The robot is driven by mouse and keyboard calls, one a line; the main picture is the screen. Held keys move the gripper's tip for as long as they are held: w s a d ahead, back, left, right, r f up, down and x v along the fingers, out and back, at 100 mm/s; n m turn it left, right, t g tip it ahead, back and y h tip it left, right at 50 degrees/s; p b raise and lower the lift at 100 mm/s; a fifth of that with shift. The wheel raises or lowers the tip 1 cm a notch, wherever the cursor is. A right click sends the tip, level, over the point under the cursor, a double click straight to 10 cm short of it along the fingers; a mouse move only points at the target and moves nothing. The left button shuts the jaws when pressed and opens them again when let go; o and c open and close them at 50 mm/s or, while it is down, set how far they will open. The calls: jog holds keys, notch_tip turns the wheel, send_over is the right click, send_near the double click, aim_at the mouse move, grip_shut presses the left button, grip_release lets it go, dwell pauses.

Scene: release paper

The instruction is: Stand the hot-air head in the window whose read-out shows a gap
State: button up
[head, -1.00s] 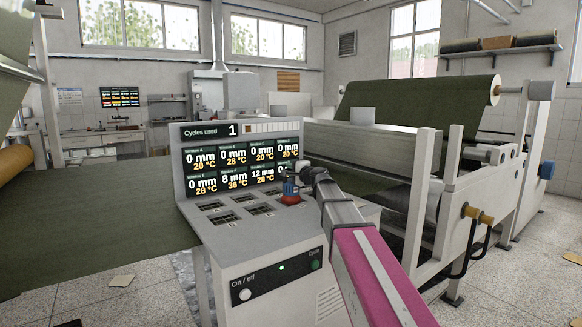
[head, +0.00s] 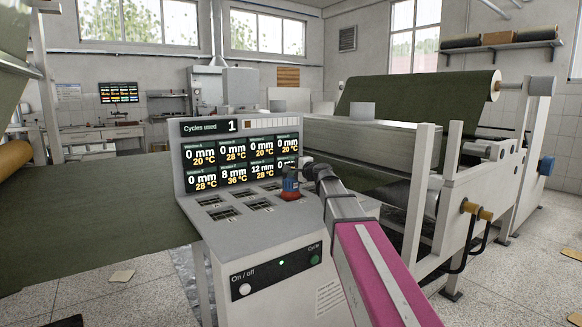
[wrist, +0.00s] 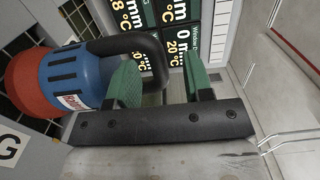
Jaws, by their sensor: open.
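The hot-air head (head: 290,187), red below and blue above with a black loop handle, is upright at the third window of the console's front row. The wrist view shows it (wrist: 75,78) beside a label G; whether it sits fully down is hidden. My gripper (head: 303,166) is open. Its green fingers (wrist: 163,85) are on either side of the handle's outer bar, with space beside the right finger. The read-out panel (head: 240,154) shows 8 mm 36 °C and 12 mm 28 °C in its lower row; the other legible gaps are 0 mm. The lower right read-out is partly hidden.
The console (head: 250,240) has other dark grated windows, such as one at front left (head: 222,214). My arm covers its right side. A roller machine (head: 480,190) with a green roll stands close on the right. A green web (head: 90,210) stretches left.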

jog(key=v, duration=1)
dwell(1.9)
